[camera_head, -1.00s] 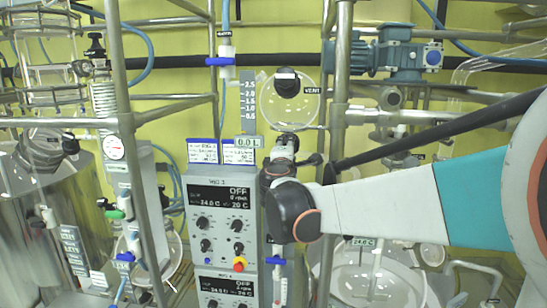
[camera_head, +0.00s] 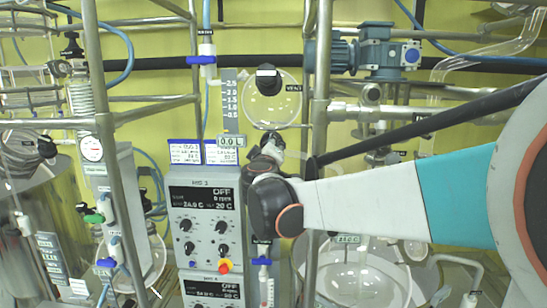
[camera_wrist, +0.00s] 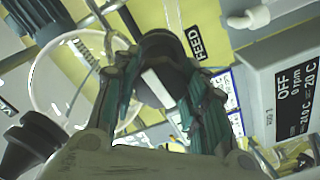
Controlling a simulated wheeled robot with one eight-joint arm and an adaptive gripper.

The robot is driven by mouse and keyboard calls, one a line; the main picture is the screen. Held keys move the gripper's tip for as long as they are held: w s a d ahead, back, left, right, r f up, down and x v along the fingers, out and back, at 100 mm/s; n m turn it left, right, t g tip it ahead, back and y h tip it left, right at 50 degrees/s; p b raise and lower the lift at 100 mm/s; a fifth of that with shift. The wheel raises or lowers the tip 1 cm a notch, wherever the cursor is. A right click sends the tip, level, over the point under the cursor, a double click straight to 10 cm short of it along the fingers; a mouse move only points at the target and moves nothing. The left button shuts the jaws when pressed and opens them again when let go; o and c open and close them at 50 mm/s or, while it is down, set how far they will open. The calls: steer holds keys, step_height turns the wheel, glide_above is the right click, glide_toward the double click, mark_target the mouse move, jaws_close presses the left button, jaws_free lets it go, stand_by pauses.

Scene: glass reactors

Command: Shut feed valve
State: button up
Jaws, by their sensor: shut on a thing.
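The feed valve's black knob (camera_wrist: 158,65), with a white bar on its face, sits between my fingers in the wrist view. A black FEED label (camera_wrist: 195,43) is beside it. My gripper (camera_wrist: 160,98) is shut on this knob, one teal finger on each side. In the head view my gripper (camera_head: 268,150) is below the round glass vessel and just right of the 0.0 L label. There the gripper and wrist hide most of the feed valve, so its turn angle cannot be told.
The VENT valve's black knob (camera_head: 267,72) is above my gripper on the glass vessel (camera_head: 270,104). A control box (camera_head: 205,222) reading OFF stands below left. A blue-handled valve (camera_head: 208,60) is upper left. A steel post (camera_head: 319,120) rises close on the right.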

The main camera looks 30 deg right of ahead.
steer(key=shift+s, duration=0.15)
stand_by(0.4)
steer(key=o, duration=1.1)
steer(key=shift+f, duration=0.1)
steer(key=v, duration=1.1)
steer(key=shift+s+a, duration=0.25)
steer(key=shift+s, duration=0.05)
steer(key=s+f+m+g+y+b, duration=0.1)
steer(key=s+f+g+b, duration=0.2)
steer(key=f, duration=0.5)
steer(key=s+f+m+b, duration=0.2)
steer(key=s+f+b, duration=0.1)
steer(key=f+b, duration=0.3)
steer(key=s+a+f+g+y+b, duration=0.1)
steer(key=s+a+f+y+b, duration=0.2)
steer(key=f, duration=0.8)
steer(key=s+a+f+g+y+b, duration=0.2)
steer(key=s+a+f+b, duration=0.3)
steer(key=f, duration=0.6)
steer(key=s+a+f+g+y+b, duration=0.2)
steer(key=s+a+f+y+b, duration=0.2)
steer(key=s+f+b, duration=0.3)
steer(key=shift+a+f, duration=0.2)
steer(key=shift+f, duration=0.95)
steer(key=shift+a+f, duration=0.2)
steer(key=shift+f, duration=0.95)
